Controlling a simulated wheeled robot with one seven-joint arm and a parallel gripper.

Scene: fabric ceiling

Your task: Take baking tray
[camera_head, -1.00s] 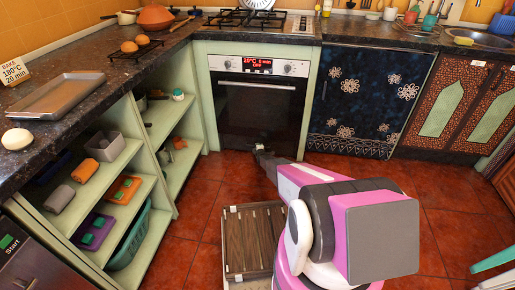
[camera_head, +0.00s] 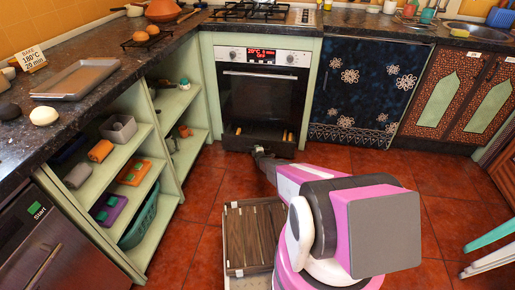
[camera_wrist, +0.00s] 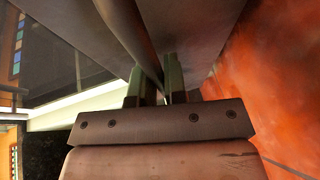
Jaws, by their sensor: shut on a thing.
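A grey, shallow rectangular baking tray (camera_head: 75,78) lies flat on the dark counter at the left in the head view. My gripper (camera_head: 258,150) is far from it, low in front of the oven (camera_head: 261,92). A dark drawer (camera_head: 240,144) below the oven stands partly open, with yellowish pieces at its sides; its contents are hard to make out. In the wrist view my gripper (camera_wrist: 157,82) is shut on a bar-like handle (camera_wrist: 128,35) that runs between its fingers. The oven door is shut.
Open green shelves (camera_head: 130,165) with containers and cloths stand at the left. A wooden-slatted box (camera_head: 252,238) is at the bottom, near my body. Red floor (camera_head: 430,200) is clear to the right; a pale green chair part (camera_head: 490,245) is at the right edge.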

